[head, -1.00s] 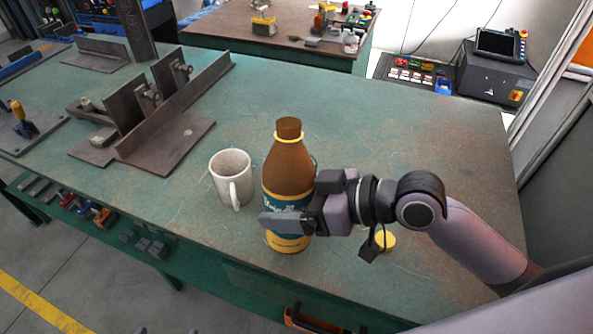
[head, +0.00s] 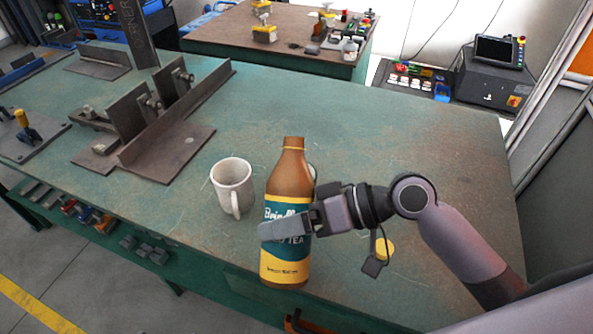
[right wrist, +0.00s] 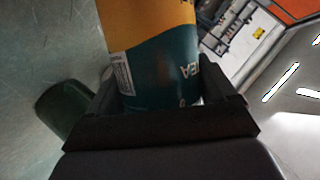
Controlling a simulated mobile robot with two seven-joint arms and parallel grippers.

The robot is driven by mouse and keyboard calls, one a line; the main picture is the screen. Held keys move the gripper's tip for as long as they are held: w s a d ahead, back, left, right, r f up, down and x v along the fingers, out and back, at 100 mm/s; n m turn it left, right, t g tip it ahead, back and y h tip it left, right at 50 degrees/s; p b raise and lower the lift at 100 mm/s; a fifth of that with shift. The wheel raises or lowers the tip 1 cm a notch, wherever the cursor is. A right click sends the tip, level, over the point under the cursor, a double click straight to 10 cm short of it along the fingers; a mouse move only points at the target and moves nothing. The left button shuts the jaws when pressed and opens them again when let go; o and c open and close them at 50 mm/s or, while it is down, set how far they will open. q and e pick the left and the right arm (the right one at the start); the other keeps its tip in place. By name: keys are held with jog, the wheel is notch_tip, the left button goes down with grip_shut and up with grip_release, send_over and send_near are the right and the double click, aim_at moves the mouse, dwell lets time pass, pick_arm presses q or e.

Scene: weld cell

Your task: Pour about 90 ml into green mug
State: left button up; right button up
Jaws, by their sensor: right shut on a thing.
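A brown bottle (head: 288,182) with a teal and yellow label is in my right gripper (head: 288,226), which is shut around its label. The bottle's top leans away from me and its base overlaps the table's front edge in the head view. The label also fills the middle of the right wrist view (right wrist: 160,65). A dark green mug (right wrist: 66,108) shows at the left of the right wrist view, partly behind the gripper. In the head view the bottle hides nearly all of what stands behind it. My left gripper is not in view.
A white mug (head: 231,184) stands upright on the green table (head: 420,130), left of the bottle.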

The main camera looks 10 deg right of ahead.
jog(key=shift+s+a+f+m+g+b, duration=0.1)
jog(key=shift+s+f+m+g+b, duration=0.15)
jog(key=shift+f, duration=0.25)
jog(key=shift+s+a+f+m+g+b, duration=0.1)
jog(key=shift+s+f+m+b, duration=0.05)
jog(key=shift+f+b, duration=0.3)
jog(key=shift+s+a+f+m+g+y, duration=0.1)
jog(key=shift+s+f+m+g+y, duration=0.3)
jog(key=shift+m, duration=0.3)
jog(key=shift+s+a+r+m+g+p, duration=0.1)
jog(key=shift+s+r+m+g+p, duration=0.15)
jog(key=shift+r+p, duration=0.25)
jog(key=shift+s+r+m+g+p, duration=0.1)
jog(key=shift+r+m+p, duration=0.25)
jog(key=shift+r+p, duration=0.1)
jog(key=r+p, duration=0.1)
jog(key=m+y+p, duration=0.1)
jog(key=shift+w+r+g+p, duration=0.35)
jog(key=shift+r+g+p, duration=0.05)
jog(key=shift+s+r+m+p, duration=0.15)
jog(key=shift+s+m+p, duration=0.1)
jog(key=shift+m+p, duration=0.25)
jog(key=shift+s+r+y+p, duration=0.1)
jog(key=shift+s+y+p, duration=0.15)
jog(key=shift+y+p, duration=0.1)
jog(key=shift+r+m+g, duration=0.15)
jog(key=shift+m+g, duration=0.15)
jog(key=shift+g, duration=0.1)
